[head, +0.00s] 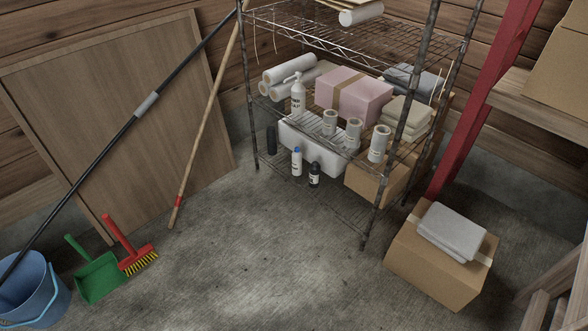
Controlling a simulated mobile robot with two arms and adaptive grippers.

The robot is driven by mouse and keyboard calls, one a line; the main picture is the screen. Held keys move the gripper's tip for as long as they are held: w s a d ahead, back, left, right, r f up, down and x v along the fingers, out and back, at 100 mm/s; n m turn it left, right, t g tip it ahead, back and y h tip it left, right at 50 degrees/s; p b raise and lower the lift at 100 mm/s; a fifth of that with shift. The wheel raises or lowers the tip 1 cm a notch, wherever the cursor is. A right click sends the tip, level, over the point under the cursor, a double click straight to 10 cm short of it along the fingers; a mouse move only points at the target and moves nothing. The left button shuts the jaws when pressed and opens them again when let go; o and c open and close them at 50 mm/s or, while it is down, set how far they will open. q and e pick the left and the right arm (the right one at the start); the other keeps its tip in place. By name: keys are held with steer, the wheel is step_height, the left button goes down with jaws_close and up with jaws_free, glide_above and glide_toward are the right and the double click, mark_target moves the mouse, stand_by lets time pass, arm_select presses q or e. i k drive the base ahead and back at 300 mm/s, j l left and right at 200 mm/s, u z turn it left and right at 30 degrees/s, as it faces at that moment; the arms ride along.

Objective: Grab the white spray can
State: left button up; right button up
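A small white can with a blue cap (297,162) stands upright on the bottom shelf of the wire rack, near its front edge. It looks like a spray can. A dark bottle with a pale label (314,175) stands close to its right. A taller white bottle with a spray or pump top (298,94) stands on the shelf above. Neither of my grippers is in view.
The wire rack (364,228) has metal posts and a middle shelf with rolls and a pink box (353,97). A white bin (312,151) sits behind the can. A cardboard box (430,264) stands right. The floor in front is clear.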

mark_target(296, 157)
steer(key=i, duration=0.3)
steer(key=i+j+z, duration=0.1)
steer(key=z, duration=0.7)
steer(key=i+j+z, duration=0.15)
steer(key=j, duration=0.2)
steer(key=i+j+z, duration=0.1)
steer(key=j, duration=0.3)
steer(key=i+j+z, duration=0.15)
steer(key=j, duration=0.25)
steer(key=i+j+z, duration=0.15)
steer(key=j, duration=0.25)
steer(key=i+j+z, duration=0.15)
steer(key=j, duration=0.3)
